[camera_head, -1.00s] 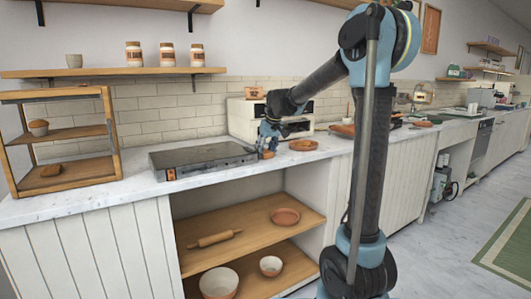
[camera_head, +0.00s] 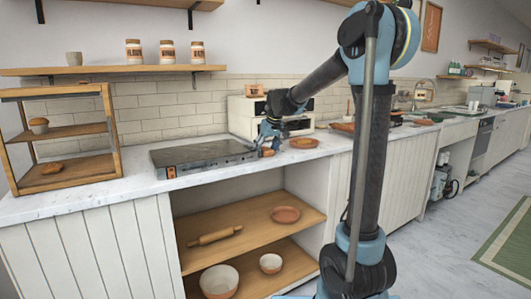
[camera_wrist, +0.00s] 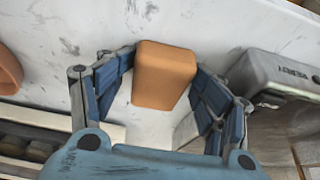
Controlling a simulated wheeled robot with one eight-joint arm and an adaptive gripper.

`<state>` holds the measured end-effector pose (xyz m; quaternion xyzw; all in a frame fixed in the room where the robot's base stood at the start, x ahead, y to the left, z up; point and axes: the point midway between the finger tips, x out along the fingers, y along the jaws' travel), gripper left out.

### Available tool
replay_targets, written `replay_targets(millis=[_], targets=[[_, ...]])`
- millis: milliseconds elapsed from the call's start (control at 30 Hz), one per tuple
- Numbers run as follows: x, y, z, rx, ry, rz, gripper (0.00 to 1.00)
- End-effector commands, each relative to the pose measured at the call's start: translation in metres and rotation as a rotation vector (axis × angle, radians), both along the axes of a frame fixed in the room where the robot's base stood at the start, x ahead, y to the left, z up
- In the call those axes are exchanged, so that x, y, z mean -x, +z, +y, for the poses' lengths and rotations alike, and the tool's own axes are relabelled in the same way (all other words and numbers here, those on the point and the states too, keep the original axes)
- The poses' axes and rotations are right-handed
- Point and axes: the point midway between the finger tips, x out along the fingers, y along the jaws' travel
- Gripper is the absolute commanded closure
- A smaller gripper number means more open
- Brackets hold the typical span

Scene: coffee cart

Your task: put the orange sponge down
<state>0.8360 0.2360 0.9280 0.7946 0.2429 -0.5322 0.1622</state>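The orange sponge (camera_wrist: 165,75) is a rounded block between the fingertips of my gripper (camera_wrist: 165,68) in the wrist view. Both fingertips reach its sides and appear to touch it, so my gripper looks shut on it. In the head view the sponge (camera_head: 268,152) shows small at my gripper (camera_head: 266,142), over the white marble counter (camera_head: 100,195), to the right of the dark flat appliance. The white counter lies behind and below it in the wrist view. I cannot tell whether its underside touches the counter.
The dark flat appliance (camera_head: 200,158) is close on the left of my gripper. A terracotta plate (camera_head: 304,143) lies close on the right. A white machine (camera_head: 240,115) stands behind. A wooden display case (camera_head: 70,150) is at the far left. The counter front between them is clear.

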Motion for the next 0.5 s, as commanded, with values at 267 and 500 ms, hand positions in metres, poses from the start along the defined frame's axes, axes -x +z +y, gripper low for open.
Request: replay_targets(millis=[267,500], targets=[[0.003,0.018,-0.001,0.000,0.001,-0.001,0.35],[0.021,0.059,-0.012,-0.001,0.000,-0.001,0.35]])
